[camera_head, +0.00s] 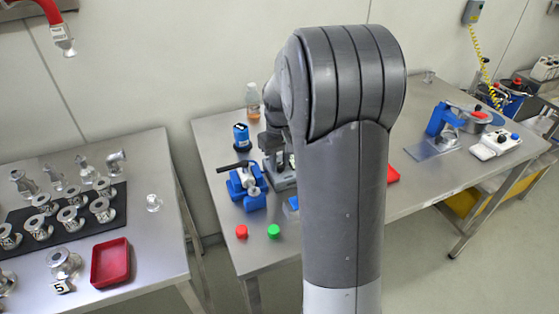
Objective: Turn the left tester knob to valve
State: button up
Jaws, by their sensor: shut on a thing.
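The tester (284,177) is a grey box-shaped unit on the middle steel table, beside the blue clamp device. It is partly covered by my arm. My gripper (273,151) points down at the tester's top left, shut on what appears to be the left tester knob. The knob itself is hidden behind the jaws, so its setting cannot be read.
A blue clamp device (247,187) with a black handle stands left of the tester. A blue canister (241,137) and a bottle (253,101) stand behind. Red (241,231) and green (273,231) caps lie in front. My arm hides the table's middle.

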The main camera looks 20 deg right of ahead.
aim_at(280, 165)
jog(key=m, duration=1.4)
dwell(0.7)
jog(key=o, duration=1)
notch_tip(280, 165, up, 11)
jog(key=shift+f, duration=0.1)
